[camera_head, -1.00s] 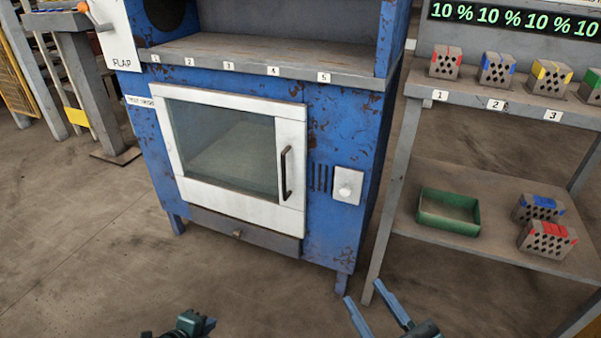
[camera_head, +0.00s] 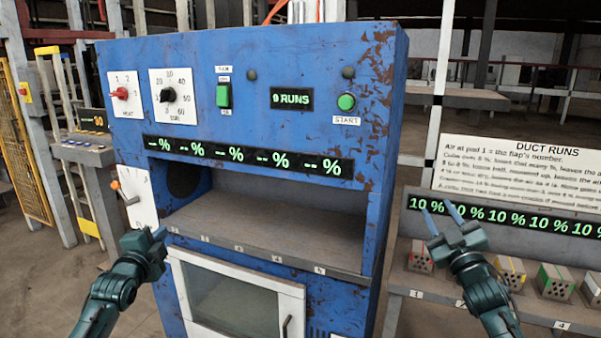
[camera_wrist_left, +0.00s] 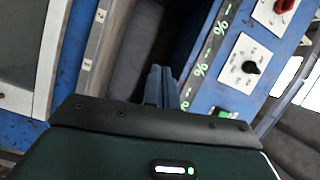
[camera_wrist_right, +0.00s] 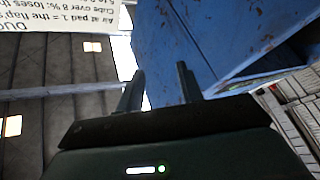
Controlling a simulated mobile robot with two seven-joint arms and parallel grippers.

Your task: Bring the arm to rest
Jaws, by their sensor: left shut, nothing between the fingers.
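My left gripper (camera_head: 160,233) is in front of the left side of the blue machine (camera_head: 290,75), beside the flap panel (camera_head: 137,195). Its fingers are together and empty; they also show closed in the left wrist view (camera_wrist_left: 161,72). My right gripper (camera_head: 437,210) is raised in front of the shelf rack at the right. Its two fingers point up and stand apart, with nothing between them. The right wrist view shows the same open gap (camera_wrist_right: 158,75). Both forearms come in from the bottom of the head view.
The machine has an empty open bay (camera_head: 270,225), a glass door (camera_head: 235,300) and knobs on top. The rack's shelf at right holds several hollow bricks (camera_head: 510,272) under a percent display (camera_head: 510,217) and a notice (camera_head: 515,165). A console (camera_head: 85,150) stands left.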

